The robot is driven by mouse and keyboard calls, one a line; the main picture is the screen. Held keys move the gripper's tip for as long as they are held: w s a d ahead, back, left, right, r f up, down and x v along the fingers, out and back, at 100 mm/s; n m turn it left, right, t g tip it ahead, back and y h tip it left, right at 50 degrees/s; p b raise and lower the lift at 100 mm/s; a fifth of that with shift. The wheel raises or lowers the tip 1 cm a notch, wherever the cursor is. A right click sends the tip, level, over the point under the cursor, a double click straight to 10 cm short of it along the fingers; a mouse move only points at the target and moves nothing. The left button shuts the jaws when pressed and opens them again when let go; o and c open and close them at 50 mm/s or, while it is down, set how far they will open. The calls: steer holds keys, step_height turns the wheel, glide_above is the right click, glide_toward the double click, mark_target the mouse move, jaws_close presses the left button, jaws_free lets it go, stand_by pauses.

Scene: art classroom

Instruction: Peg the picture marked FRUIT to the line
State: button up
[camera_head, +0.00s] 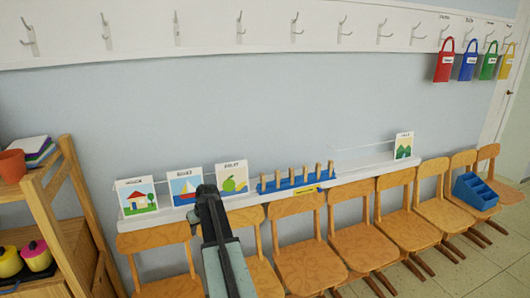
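The FRUIT picture (233,179), a white card with a green fruit, stands on the white wall ledge (358,169), rightmost of three cards at the left. A blue rack (290,185) with several upright wooden pegs (305,174) sits on the ledge to its right. A thin white line (365,147) runs above the ledge at the right, near a green mountain picture (403,146). My gripper (206,192) is dark and appears in front of the boat and FRUIT cards. Its fingers are seen from behind, so its opening and any grip are unclear.
A house card (137,196) and a boat card (185,187) stand left of the FRUIT picture. Several wooden chairs (305,254) line the wall below the ledge. A wooden shelf (85,205) stands at the left. A blue caddy (475,192) rests on a right-hand chair.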

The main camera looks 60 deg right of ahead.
steer(key=s+d+r+m+t+h+p, duration=0.1)
steer(key=s+d+r+p, duration=0.15)
steer(key=d+r, duration=0.4)
steer(key=s+d+r+p, duration=0.2)
steer(key=d+r+p, duration=0.2)
steer(key=d, duration=0.5)
steer(key=m+h+p, duration=0.2)
steer(key=p, duration=0.5)
glide_toward(264, 175)
steer(key=b+x, duration=1)
steer(key=x, duration=0.2)
steer(key=shift+a+f, duration=0.1)
steer(key=shift+f, duration=0.05)
steer(key=shift+c, duration=0.3)
